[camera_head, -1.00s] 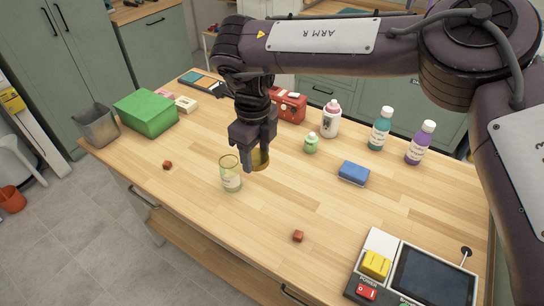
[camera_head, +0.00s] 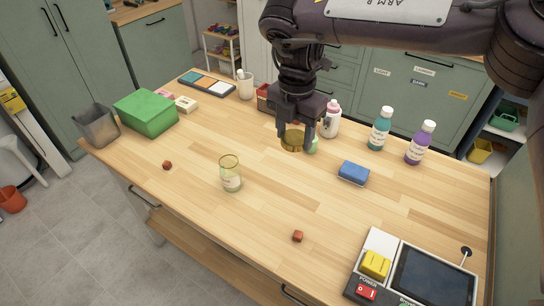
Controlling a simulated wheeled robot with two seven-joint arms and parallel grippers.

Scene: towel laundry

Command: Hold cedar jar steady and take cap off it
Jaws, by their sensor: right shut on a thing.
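The cedar jar (camera_head: 231,176) is a clear glass jar with a pale label and a gold-coloured rim. It stands upright and open on the wooden table, left of the middle. My right gripper (camera_head: 298,144) is shut on the round golden cap (camera_head: 292,140). It holds the cap above the table, up and to the right of the jar and apart from it. My left gripper is not in view.
Two small red-brown cubes (camera_head: 167,165) (camera_head: 298,236) lie on the table. A control panel (camera_head: 430,276) sits front right. Bare wood surrounds the jar.

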